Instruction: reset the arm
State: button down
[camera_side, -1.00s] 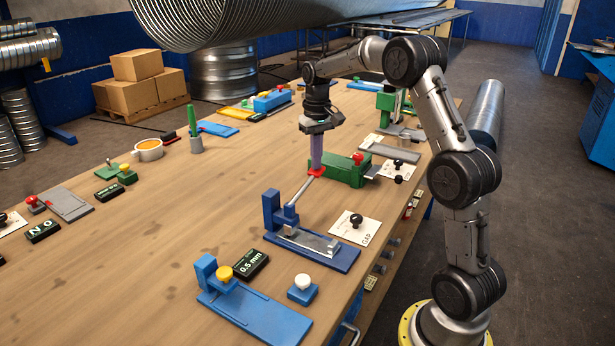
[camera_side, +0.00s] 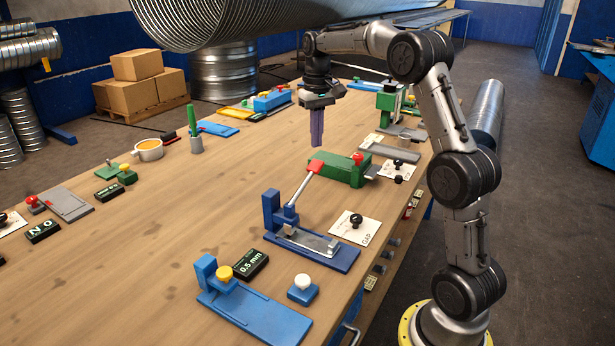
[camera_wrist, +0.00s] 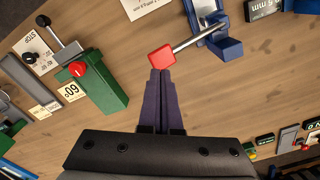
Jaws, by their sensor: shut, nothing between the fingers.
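My gripper (camera_side: 317,144) hangs point-down over the middle of the bench, its long purple fingers together and empty. In the wrist view the closed fingertips (camera_wrist: 161,72) appear just below the red lever tip. The blue lever press (camera_side: 312,246) stands on the bench nearer the camera, its grey lever slanting up to a red tip (camera_side: 315,167). The fingertips are above and apart from the red tip in the side view. The green block with a red knob (camera_side: 345,171) is just to the right of the lever tip; it also shows in the wrist view (camera_wrist: 103,88).
A white GAP card with a black knob (camera_side: 355,228) lies right of the press. A blue fixture with a yellow knob (camera_side: 250,306) and a 0.5 mm display (camera_side: 252,264) are in front. A large spiral duct (camera_side: 215,20) hangs behind.

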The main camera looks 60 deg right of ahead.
jog(key=shift+w+a+r, duration=0.1)
jog(key=shift+a, duration=0.15)
jog(key=s+a+r+n+t, duration=0.2)
jog(key=s+a+r, duration=0.3)
jog(key=a, duration=0.3)
jog(key=s+a+r+n+t, duration=0.1)
jog(key=s+a+r, duration=0.3)
jog(key=a+r, duration=0.25)
jog(key=s+a+f+n+t, duration=0.25)
jog(key=s+a, duration=0.35)
jog(key=s, duration=0.3)
jog(key=s+a+f, duration=0.2)
jog(key=s+f, duration=0.5)
jog(key=f, duration=0.2)
jog(key=shift+f, duration=0.3)
jog(key=shift+n, duration=0.25)
